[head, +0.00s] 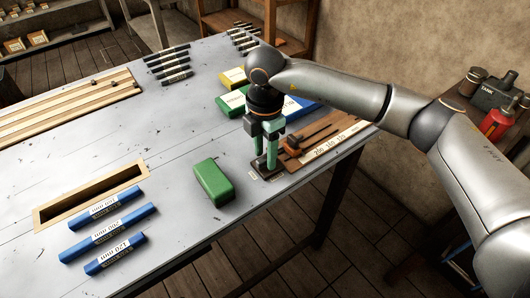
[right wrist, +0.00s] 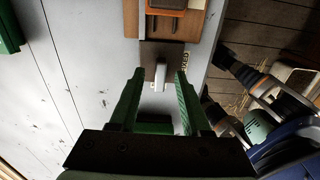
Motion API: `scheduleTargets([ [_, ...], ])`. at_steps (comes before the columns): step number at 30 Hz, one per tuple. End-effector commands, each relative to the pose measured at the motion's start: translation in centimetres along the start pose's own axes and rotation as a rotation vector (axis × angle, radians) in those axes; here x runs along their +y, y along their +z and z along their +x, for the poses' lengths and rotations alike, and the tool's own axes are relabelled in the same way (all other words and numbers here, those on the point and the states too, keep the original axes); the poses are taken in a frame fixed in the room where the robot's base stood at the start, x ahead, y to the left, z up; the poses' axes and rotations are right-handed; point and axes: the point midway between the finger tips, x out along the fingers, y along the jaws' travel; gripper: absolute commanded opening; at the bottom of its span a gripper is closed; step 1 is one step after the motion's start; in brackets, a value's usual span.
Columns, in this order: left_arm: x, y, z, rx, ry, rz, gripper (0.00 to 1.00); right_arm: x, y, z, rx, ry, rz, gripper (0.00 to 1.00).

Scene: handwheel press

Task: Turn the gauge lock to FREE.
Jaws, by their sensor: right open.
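The gauge lock is a dark plate (head: 261,173) at the near end of the wooden gauge board (head: 345,128). In the right wrist view its plate (right wrist: 150,52) carries a pale grey lever (right wrist: 161,75). My right gripper (head: 264,160) points down over the lock. In the right wrist view its green fingers (right wrist: 156,78) are open, one on each side of the lever, with gaps showing. I cannot tell how low the fingertips are beside the lever. My left gripper is not in view.
An orange block (head: 292,146) sits on the gauge board just beyond the lock. A green block (head: 213,182) lies left of my right gripper. Several blue labelled bars (head: 107,208) lie near a wood-framed slot (head: 90,193). The table's right edge is close to the lock.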

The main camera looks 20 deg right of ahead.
Motion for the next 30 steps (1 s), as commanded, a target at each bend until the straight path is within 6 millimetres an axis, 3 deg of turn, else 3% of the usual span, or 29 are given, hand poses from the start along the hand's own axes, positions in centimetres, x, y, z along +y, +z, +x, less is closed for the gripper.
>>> scheduleTargets([
  [15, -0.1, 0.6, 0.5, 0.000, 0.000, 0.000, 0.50, 0.1, 0.0, -10.1, 0.000, 0.004, 0.000, 0.47],
  [21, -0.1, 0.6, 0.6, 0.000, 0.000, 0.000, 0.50, 0.0, 0.0, -11.8, 0.000, 0.002, 0.001, 0.47],
  [30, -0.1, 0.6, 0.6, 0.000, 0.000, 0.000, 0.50, 0.0, 0.0, -12.0, 0.001, 0.001, 0.000, 0.47],
])
